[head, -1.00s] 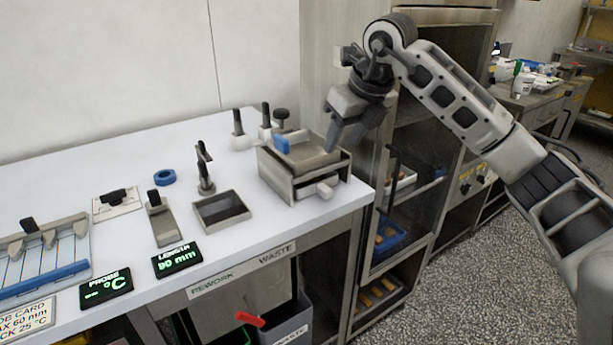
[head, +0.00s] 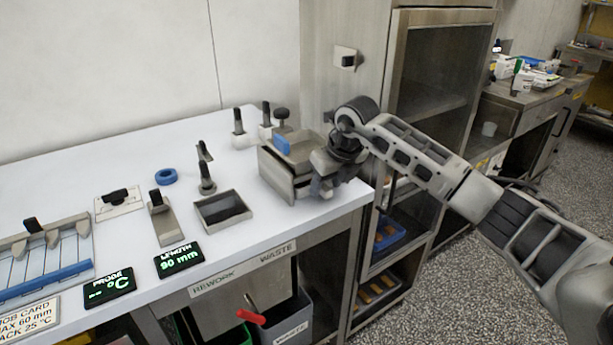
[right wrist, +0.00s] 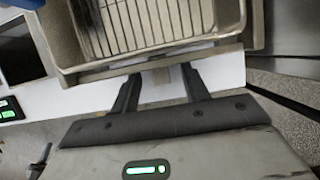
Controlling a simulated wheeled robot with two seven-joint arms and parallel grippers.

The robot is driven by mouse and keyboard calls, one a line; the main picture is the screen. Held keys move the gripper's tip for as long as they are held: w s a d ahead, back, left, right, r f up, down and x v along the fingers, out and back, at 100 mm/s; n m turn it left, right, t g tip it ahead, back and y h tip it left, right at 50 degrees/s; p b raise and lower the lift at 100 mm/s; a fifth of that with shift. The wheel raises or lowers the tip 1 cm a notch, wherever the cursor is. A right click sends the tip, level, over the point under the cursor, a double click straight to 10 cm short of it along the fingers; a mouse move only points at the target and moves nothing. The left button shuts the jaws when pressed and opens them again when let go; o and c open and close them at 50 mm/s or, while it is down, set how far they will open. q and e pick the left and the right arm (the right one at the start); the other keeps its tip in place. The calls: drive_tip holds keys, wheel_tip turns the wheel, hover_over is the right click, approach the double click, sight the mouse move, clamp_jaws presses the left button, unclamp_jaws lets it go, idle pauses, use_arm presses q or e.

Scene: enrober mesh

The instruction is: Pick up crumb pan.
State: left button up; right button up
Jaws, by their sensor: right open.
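The steel box unit (head: 276,178) stands at the right end of the white bench. The crumb pan seems to be its low pull-out part; its front grip (right wrist: 158,77) shows in the right wrist view, below a wire mesh (right wrist: 140,22). My right gripper (head: 325,188) is at the front of this unit and hides the grip in the head view. In the right wrist view its open fingers (right wrist: 161,88) point at the unit, one on each side of the grip. I cannot tell whether they touch it. My left gripper is not in view.
A dark shallow tray (head: 222,210), a blue ring (head: 166,177) and several black-handled tools are left of the unit. A blue block (head: 282,144) is at its top. A grey waste bin (head: 288,322) is below the bench front. A steel cabinet (head: 432,75) stands to the right.

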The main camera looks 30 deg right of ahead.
drive_tip(key=shift+w+f, duration=0.3)
drive_tip(key=shift+f, duration=0.35)
clamp_jaws()
drive_tip(key=shift+r, duration=0.15)
